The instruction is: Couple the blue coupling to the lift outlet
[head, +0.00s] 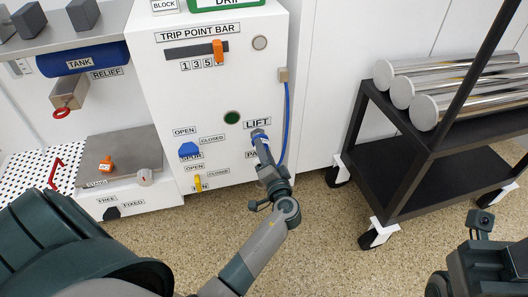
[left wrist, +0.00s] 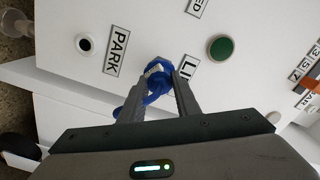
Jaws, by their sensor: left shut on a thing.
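My left gripper (head: 259,139) is at the front of the white cabinet, just below the LIFT label (head: 257,123). It is shut on the blue coupling, whose blue ring (left wrist: 157,88) shows between the fingertips (left wrist: 158,82) in the left wrist view. The coupling is against or close to the panel. It and the fingers hide the lift outlet, so I cannot tell whether it is seated. The blue hose (head: 287,110) hangs from a bracket on the cabinet side and loops toward the coupling. Only part of my right arm shows at lower right; its jaws do not.
The park outlet (left wrist: 84,44) is an open dark hole beside the PARK label (left wrist: 116,50). A green round button (head: 232,118) is near LIFT. Blue (head: 189,149) and yellow (head: 198,183) handles are left of the gripper. A black cart (head: 435,175) with metal rolls stands at right.

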